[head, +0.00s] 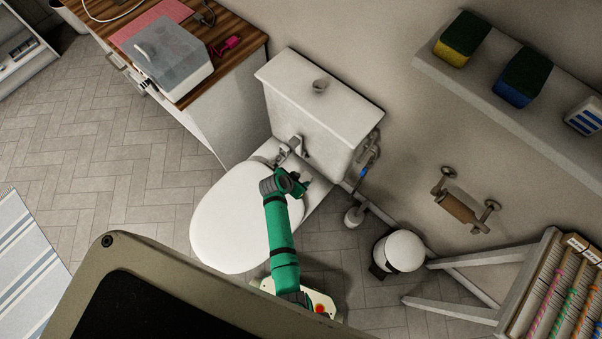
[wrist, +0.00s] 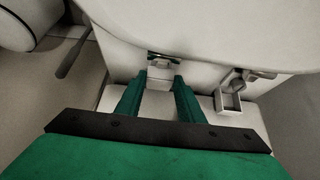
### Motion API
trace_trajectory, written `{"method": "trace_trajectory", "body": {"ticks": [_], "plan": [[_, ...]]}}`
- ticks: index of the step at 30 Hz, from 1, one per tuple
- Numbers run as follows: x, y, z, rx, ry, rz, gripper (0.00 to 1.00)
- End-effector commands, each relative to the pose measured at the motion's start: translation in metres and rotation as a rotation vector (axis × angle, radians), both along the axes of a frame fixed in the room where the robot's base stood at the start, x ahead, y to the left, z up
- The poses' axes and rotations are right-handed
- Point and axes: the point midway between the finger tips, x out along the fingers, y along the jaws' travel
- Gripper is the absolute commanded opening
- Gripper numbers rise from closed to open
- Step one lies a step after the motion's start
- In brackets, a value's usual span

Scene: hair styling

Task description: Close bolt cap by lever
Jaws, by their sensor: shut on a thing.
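The white toilet (head: 245,215) stands with its lid down in the head view. My green gripper (head: 298,184) is at the rear of the seat, beside the hinge area. In the wrist view, my gripper's two fingers (wrist: 160,82) are on either side of a small pale block (wrist: 160,72) at the hinge, and are shut on it. I take it to be the bolt cap's lever part; the fingers hide its sides. A second hinge fitting with an open square cap (wrist: 230,100) shows to the right. It also appears near the tank in the head view (head: 294,147).
The tank (head: 310,105) rises close behind the hinges. A toilet brush (head: 355,212) and a round white bin (head: 402,250) stand at the right. A wooden-topped cabinet (head: 235,60) is at the left. Open tiled floor (head: 110,190) lies left of the toilet.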

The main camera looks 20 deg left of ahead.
Motion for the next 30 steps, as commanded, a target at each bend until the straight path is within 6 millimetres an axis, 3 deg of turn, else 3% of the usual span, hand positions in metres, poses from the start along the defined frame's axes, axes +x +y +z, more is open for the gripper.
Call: {"method": "trace_trajectory", "body": {"ticks": [7,15,16,18,30], "plan": [[-0.012,0.001,-0.013,-0.057,-0.132,0.0,0.12],[-0.011,-0.001,-0.014,-0.071,-0.185,-0.008,0.12],[-0.01,-0.001,-0.014,-0.071,-0.185,-0.009,0.42],[-0.009,-0.003,-0.014,-0.071,-0.185,-0.012,0.53],[-0.014,0.002,-0.008,-0.069,-0.188,-0.007,0.53]]}}
